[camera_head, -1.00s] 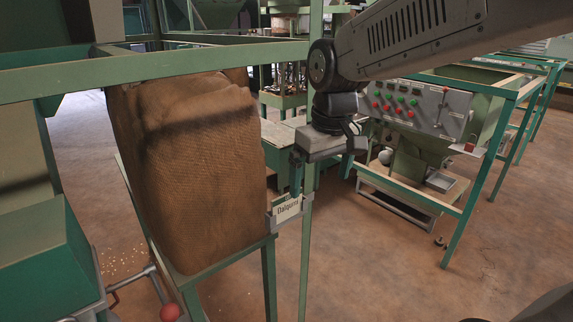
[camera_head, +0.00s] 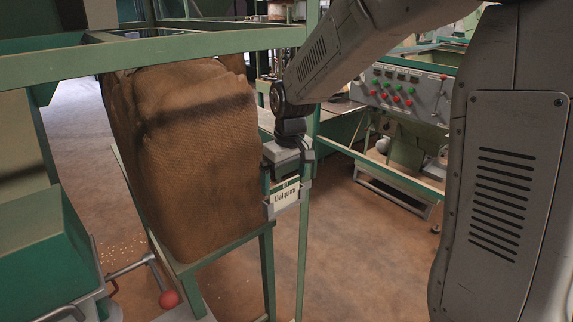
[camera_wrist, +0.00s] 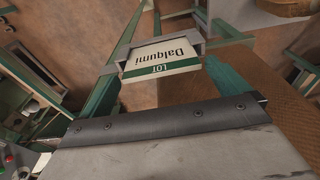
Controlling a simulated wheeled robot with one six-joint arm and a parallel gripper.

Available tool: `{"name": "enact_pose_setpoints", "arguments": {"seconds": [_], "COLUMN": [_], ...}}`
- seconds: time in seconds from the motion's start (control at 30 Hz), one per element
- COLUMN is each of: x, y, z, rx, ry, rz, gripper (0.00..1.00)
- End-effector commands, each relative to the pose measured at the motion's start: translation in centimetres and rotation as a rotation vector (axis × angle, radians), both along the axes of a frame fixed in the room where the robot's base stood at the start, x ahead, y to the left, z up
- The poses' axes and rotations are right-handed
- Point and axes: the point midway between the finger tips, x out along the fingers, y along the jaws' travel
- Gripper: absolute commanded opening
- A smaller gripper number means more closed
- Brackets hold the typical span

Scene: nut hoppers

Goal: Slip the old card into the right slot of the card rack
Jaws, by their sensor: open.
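A white card (camera_head: 286,194) with a green top band and the word "Dalqumi" sits upright in a small grey card rack (camera_head: 269,212) on the green frame, beside the burlap sack. In the wrist view the card (camera_wrist: 160,57) appears upside down, with "LOT" on its green band, between the grey side arms of the rack (camera_wrist: 124,44). My gripper (camera_wrist: 162,70) is open, its green fingers apart on either side of the card's top edge. In the head view my gripper (camera_head: 284,176) is just above the card. I cannot make out separate left and right slots.
The large burlap sack (camera_head: 190,165) stands directly left of the rack. A green post (camera_head: 305,240) rises close on its right. A control panel (camera_head: 400,97) with red and green buttons is behind to the right. Open floor (camera_head: 350,260) lies to the right of the post.

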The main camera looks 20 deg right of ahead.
Motion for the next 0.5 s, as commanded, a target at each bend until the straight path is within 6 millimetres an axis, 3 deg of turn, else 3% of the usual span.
{"name": "enact_pose_setpoints", "arguments": {"seconds": [0.37, 0.5], "x": [0.09, 0.08], "y": [0.04, 0.04], "z": [-0.69, -0.69], "rx": [0.0, 0.0], "ry": [-0.001, -0.001], "rz": [0.0, 0.0], "gripper": [1.0, 0.68]}}
